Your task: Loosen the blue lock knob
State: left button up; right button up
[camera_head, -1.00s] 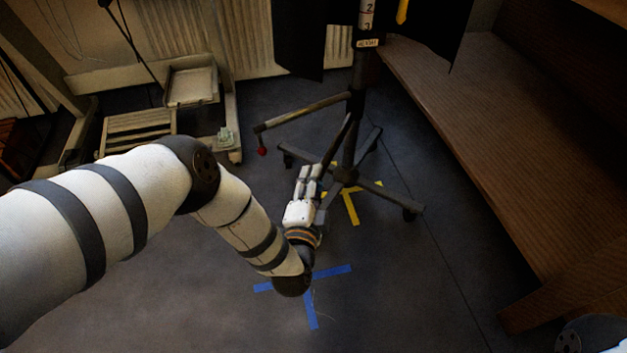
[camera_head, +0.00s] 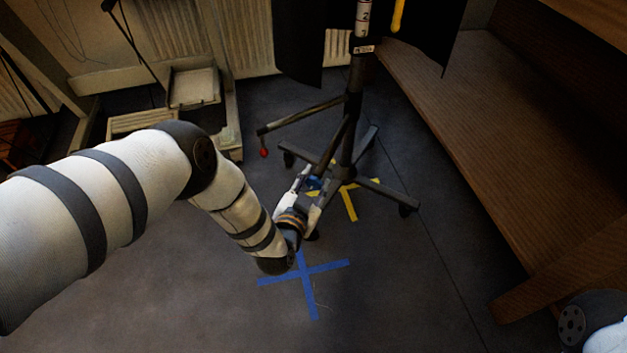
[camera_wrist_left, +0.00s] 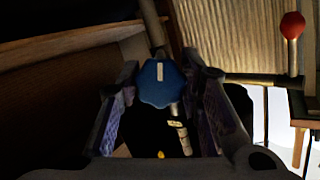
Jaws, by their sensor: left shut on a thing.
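The blue lock knob (camera_head: 313,183) shows low on the dark wheeled stand (camera_head: 349,141), partly covered by my left gripper (camera_head: 311,186). In the left wrist view the scalloped knob (camera_wrist_left: 161,84) faces the camera, with an upright white mark on its face. My left gripper's two dark fingers lie on either side of it and are shut on it. The stand's legs and casters rest on the floor. My right gripper is out of view.
A red ball-ended lever (camera_head: 264,153) sticks out left from the stand. A long wooden bench (camera_head: 500,140) runs along the right. Blue tape (camera_head: 305,272) and yellow tape (camera_head: 350,207) mark the floor. A shallow tray (camera_head: 194,88) stands at the back left.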

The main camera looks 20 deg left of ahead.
pick_arm(q)
jog(key=n+h, duration=0.1)
jog(key=n, duration=0.2)
jog(key=shift+a+n, duration=0.1)
jog(key=shift+n, duration=0.2)
jog(key=n+h+b, duration=0.1)
jog(key=n+h, duration=0.1)
jog(key=n, duration=0.1)
jog(key=shift+f+n, duration=0.1)
jog(key=shift+n, duration=0.2)
jog(key=n+h+b, duration=0.1)
jog(key=n+b, duration=0.1)
jog(key=n, duration=0.3)
jog(key=shift+f+t, duration=0.1)
jog(key=shift+t, duration=0.3)
jog(key=shift+n+h+b, duration=0.4)
jog(key=shift+n+b, duration=0.25)
jog(key=shift+n, duration=0.25)
jog(key=shift+n+b, duration=0.3)
jog(key=shift+n, duration=0.2)
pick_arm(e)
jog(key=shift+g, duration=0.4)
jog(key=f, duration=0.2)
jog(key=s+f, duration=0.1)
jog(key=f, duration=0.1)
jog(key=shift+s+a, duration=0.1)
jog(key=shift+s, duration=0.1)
pick_arm(q)
jog(key=shift+t, duration=0.3)
